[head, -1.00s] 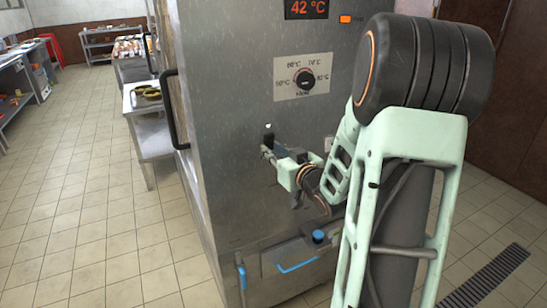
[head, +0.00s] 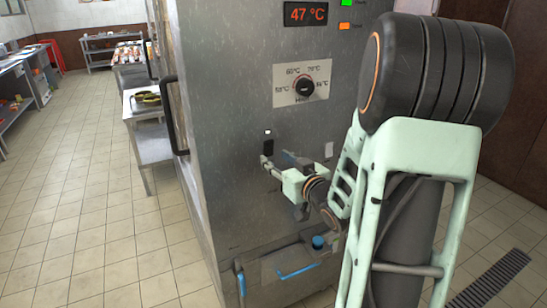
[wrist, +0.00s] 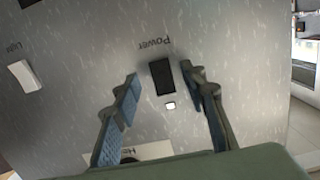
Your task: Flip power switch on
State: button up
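The power switch (head: 268,147) is a dark rocker on the steel front of the cabinet, with a small lit white lamp (head: 268,132) by it. In the wrist view the switch (wrist: 162,77) appears under an upside-down "Power" label, and the lamp (wrist: 169,105) is lit. My gripper (head: 277,160) is open and empty in front of the panel, just below the switch in the head view. In the wrist view its fingers (wrist: 162,82) stand apart on either side of the switch. I cannot tell whether a fingertip touches the panel.
A white rocker (head: 328,149) sits right of the switch. Above are a temperature knob (head: 304,88), a 47 °C display (head: 306,13), and green and orange lamps. A blue-handled drawer (head: 290,265) is below. A long door handle (head: 172,115) juts out at left. Left floor is clear.

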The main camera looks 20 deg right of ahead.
jog(key=shift+s+d+r, duration=0.1)
jog(key=shift+s+r, duration=0.1)
jog(key=shift+s, duration=1)
jog(key=shift+s+r, duration=0.15)
jog(key=shift+s, duration=1)
